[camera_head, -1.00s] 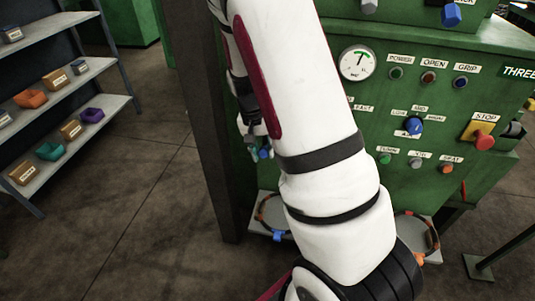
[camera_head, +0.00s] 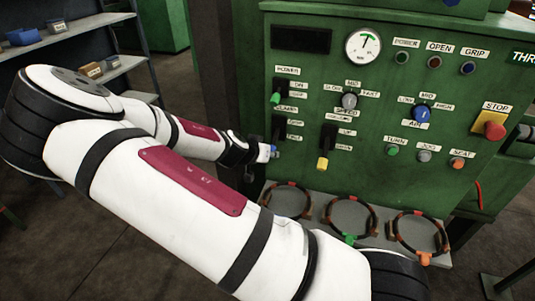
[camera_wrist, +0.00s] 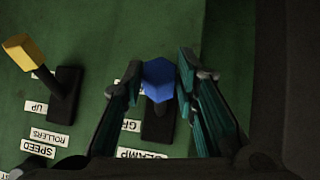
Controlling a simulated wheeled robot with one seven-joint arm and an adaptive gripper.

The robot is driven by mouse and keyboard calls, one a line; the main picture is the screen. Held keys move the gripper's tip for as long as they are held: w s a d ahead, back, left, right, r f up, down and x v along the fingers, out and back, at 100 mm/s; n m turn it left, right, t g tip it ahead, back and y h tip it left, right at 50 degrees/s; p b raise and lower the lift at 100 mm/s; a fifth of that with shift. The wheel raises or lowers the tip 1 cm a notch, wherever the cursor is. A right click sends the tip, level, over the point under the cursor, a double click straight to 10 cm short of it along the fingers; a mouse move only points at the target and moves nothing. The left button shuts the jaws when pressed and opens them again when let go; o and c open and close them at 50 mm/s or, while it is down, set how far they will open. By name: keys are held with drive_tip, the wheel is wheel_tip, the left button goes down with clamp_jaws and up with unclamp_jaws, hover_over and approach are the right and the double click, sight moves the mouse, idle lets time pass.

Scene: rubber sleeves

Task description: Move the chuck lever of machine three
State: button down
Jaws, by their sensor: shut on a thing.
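The green panel of machine three (camera_head: 390,75) fills the right half of the head view, its name sign cut off at the edge. A lever with a blue faceted knob (camera_wrist: 158,82) stands on a dark slotted plate, near upside-down labels, one reading like CLAMP. My gripper (camera_wrist: 160,70) has its teal-padded fingers on both sides of that knob and is shut on it. In the head view my gripper (camera_head: 268,153) is small, at the panel's lower left, and mostly hides the blue lever.
A yellow-knobbed lever (camera_head: 322,162) is close to the right of my gripper, and a green-knobbed lever (camera_head: 276,98) is above it. A red stop button (camera_head: 494,130) is at right. Several rings (camera_head: 350,215) lie on a ledge below. Shelves (camera_head: 75,30) stand at left.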

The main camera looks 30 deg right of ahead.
drive_tip(key=shift+w+d+f+t+h+b, duration=0.15)
drive_tip(key=shift+f+t+h+b, duration=0.25)
drive_tip(key=shift+f+b, duration=0.2)
drive_tip(key=shift+w+d+f+t+h+b, duration=0.1)
drive_tip(key=shift+f+t+h+b, duration=0.3)
drive_tip(key=shift+b, duration=0.3)
drive_tip(key=c, duration=1.2)
unclamp_jaws()
drive_tip(key=shift+f, duration=0.1)
drive_tip(key=shift+c, duration=0.2)
drive_tip(key=shift+d, duration=0.1)
drive_tip(key=v, duration=1.2)
drive_tip(key=shift+w, duration=0.15)
